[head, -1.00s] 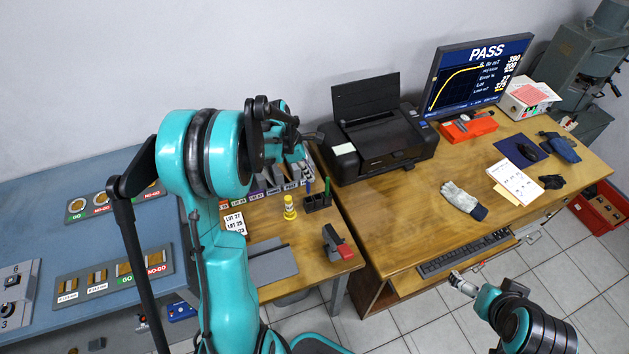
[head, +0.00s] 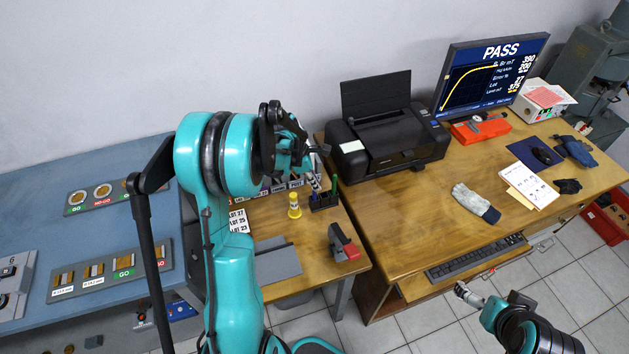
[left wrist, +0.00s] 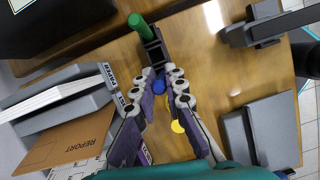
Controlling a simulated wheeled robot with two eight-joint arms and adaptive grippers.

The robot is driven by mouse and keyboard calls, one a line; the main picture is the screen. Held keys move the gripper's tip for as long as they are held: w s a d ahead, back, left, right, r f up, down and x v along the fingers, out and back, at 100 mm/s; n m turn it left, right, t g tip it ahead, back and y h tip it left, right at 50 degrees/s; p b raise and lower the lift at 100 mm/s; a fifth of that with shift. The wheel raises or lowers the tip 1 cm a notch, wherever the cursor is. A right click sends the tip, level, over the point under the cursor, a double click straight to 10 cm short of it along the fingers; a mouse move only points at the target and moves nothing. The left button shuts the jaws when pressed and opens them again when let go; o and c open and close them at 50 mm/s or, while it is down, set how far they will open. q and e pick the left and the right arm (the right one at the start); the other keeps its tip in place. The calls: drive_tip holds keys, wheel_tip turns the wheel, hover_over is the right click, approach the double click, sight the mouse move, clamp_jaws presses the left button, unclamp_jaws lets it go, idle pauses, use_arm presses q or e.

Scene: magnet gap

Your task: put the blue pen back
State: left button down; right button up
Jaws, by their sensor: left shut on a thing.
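The pen holder (head: 325,202) is a small black block near the right edge of the left wooden desk. A green pen (head: 335,182) stands in it. In the left wrist view the holder (left wrist: 154,48) and green pen (left wrist: 141,27) are just beyond my fingertips. My left gripper (head: 314,178) is low over the holder's left part. In the wrist view my left gripper (left wrist: 160,85) is shut on the blue pen (left wrist: 158,87), seen nearly end-on. Whether its lower end is inside the holder is hidden. My right gripper (head: 466,291) is away at lower right; its jaws are unclear.
A yellow bottle (head: 294,206) stands left of the holder. A grey and red device (head: 344,243) lies in front of it. The printer (head: 387,148) stands behind on the right desk. Grey files (left wrist: 75,90) and a brown report folder (left wrist: 70,140) are left in the wrist view.

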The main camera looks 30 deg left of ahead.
use_arm(q)
drive_tip(key=shift+f+b, duration=0.55)
drive_tip(key=shift+f, duration=0.05)
drive_tip(key=c, duration=1.5)
unclamp_jaws()
drive_tip(key=shift+r, duration=0.1)
drive_tip(key=v, duration=1.2)
drive_tip(key=s+d+r+m+t+y, duration=0.1)
drive_tip(key=s+d+m+t, duration=0.1)
drive_tip(key=s+d+m, duration=0.6)
drive_tip(key=s+d+r+m+t+y, duration=0.2)
drive_tip(key=s+d+m, duration=0.6)
drive_tip(key=m, duration=1)
drive_tip(key=shift+s+d+t, duration=0.25)
drive_tip(key=shift+d+t, duration=0.05)
drive_tip(key=shift+d, duration=0.95)
